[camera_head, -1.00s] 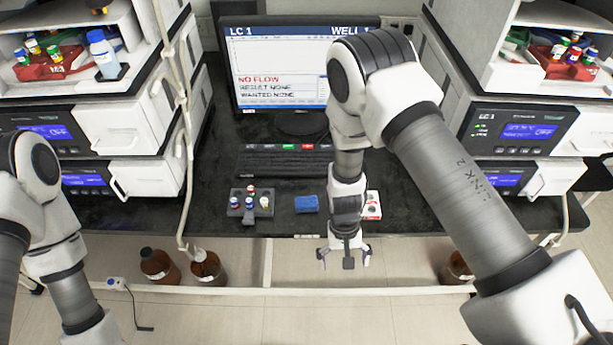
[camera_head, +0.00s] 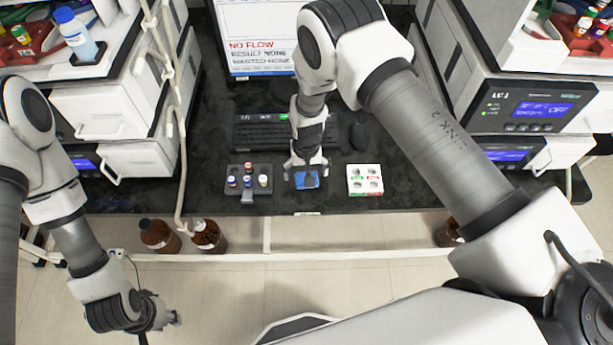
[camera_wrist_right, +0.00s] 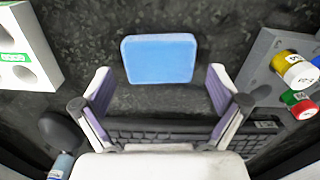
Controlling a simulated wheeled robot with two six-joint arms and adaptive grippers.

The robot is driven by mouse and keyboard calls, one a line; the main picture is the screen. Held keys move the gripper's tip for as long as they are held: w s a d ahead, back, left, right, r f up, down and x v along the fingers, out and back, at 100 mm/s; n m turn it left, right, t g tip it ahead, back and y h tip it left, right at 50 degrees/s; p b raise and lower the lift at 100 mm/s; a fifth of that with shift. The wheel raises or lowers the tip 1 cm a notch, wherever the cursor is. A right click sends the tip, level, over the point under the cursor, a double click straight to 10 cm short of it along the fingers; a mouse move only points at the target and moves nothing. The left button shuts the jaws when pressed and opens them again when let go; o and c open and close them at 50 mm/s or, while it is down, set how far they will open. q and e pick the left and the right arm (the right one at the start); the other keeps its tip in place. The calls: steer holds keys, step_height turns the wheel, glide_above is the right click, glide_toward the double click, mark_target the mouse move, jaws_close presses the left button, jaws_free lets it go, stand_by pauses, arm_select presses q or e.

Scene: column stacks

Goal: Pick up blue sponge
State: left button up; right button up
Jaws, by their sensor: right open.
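The blue sponge (camera_head: 307,180) lies flat on the dark bench top, partly hidden by my right gripper (camera_head: 305,167) in the head view. In the right wrist view the sponge (camera_wrist_right: 159,58) is in full sight, just beyond the fingertips and roughly centred between them. The right gripper is open and empty, its two fingers spread apart, with dark bench showing between them. My left gripper (camera_head: 166,318) is low at the left of the head view, over the floor in front of the bench; its fingers are too unclear to read.
A grey rack (camera_head: 248,180) with several capped vials stands left of the sponge, and a white block with holes (camera_head: 364,180) right of it. A keyboard (camera_head: 265,132) and mouse (camera_head: 358,137) lie behind. Brown bottles (camera_head: 208,236) stand below the bench edge.

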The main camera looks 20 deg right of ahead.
steer(key=shift+s+r, duration=0.1)
steer(key=shift+s, duration=0.15)
steer(key=shift+c, duration=1.3)
steer(key=c, duration=0.7)
steer(key=shift+o, duration=0.2)
